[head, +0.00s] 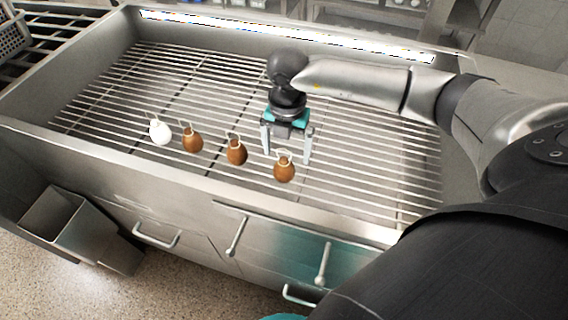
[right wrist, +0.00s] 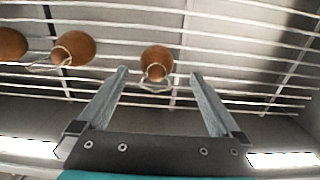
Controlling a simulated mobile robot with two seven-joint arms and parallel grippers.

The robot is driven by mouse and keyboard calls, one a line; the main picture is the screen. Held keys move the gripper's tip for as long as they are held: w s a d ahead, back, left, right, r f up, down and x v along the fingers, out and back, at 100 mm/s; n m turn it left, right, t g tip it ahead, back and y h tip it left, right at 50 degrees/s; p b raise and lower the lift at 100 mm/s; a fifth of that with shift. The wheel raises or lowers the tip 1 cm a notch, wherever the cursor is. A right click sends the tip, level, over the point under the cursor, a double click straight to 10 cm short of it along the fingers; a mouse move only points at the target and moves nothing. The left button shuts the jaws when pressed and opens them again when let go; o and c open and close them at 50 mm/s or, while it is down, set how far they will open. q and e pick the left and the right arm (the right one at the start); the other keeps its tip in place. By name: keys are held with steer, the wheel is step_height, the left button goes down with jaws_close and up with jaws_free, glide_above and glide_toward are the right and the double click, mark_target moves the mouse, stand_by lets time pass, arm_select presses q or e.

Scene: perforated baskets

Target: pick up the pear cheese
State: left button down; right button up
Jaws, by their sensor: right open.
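Several pear cheeses with string loops at their tops stand in a row on the metal slatted rack (head: 350,150). One is white (head: 160,133), at the left end. The others are brown: one beside the white one (head: 192,141), one in the middle (head: 237,153), and one at the right end (head: 284,171). My right gripper (head: 287,158) is open and empty, with its fingers pointing down close to the right-end cheese. In the right wrist view, that cheese (right wrist: 157,58) shows between and beyond the fingertips (right wrist: 159,74). No contact is visible. My left gripper is not in view.
A raised metal rim (head: 200,185) borders the rack at the front. Another brown cheese (right wrist: 76,47) is left of the fingers in the right wrist view. The rack is clear right of the row and behind it.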

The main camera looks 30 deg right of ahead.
mark_target(284, 158)
steer(key=f, duration=0.1)
steer(key=f+b, duration=0.1)
steer(key=f, duration=0.2)
steer(key=shift+a+f, duration=0.35)
steer(key=shift+f, duration=0.05)
steer(key=c, duration=0.9)
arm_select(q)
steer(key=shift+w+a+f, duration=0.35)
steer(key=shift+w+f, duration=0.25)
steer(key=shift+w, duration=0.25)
arm_select(e)
steer(key=c, duration=0.6)
